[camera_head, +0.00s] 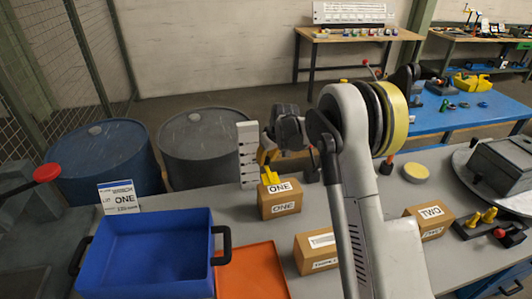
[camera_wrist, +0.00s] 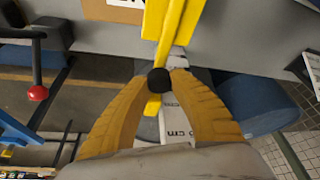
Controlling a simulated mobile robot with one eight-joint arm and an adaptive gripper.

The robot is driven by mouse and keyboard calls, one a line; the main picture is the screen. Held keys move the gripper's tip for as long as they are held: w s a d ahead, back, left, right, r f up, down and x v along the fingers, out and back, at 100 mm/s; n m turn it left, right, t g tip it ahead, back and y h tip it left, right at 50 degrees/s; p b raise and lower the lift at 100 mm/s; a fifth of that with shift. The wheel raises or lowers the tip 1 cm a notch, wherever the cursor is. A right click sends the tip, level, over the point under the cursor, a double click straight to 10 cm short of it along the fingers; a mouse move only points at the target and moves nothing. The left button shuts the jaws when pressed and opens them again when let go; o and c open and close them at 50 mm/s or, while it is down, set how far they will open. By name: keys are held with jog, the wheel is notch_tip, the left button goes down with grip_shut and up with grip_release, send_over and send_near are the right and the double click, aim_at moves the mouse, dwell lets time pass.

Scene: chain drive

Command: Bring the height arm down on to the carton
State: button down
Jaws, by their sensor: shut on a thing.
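The height arm (camera_head: 271,177) is a yellow bar on an upright white post (camera_head: 247,140) with a centimetre scale. The carton (camera_head: 281,208), a brown box marked ONE, stands beside the post. In the head view the yellow bar overlaps the carton's upper left part; I cannot tell whether it touches. In the wrist view the height arm (camera_wrist: 178,25) runs up toward the carton (camera_wrist: 100,10). My gripper (camera_wrist: 159,84) is shut on the height arm's black knob (camera_wrist: 159,79), in front of the scale (camera_wrist: 178,125). In the head view my wrist partly hides my gripper (camera_head: 264,156).
Two other cartons stand on the grey table, one in front (camera_head: 316,262) and one right (camera_head: 429,213). Dark barrels (camera_head: 205,145) stand behind.

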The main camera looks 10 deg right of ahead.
aim_at(267, 165)
notch_tip(267, 165, down, 5)
jog(key=shift+r+b, duration=0.1)
jog(key=shift+b, duration=0.75)
jog(key=c, duration=1.1)
grip_release()
jog(key=shift+r, duration=0.1)
jog(key=v, duration=1.1)
jog(key=shift+s+r, duration=0.15)
jog(key=shift+r, duration=0.25)
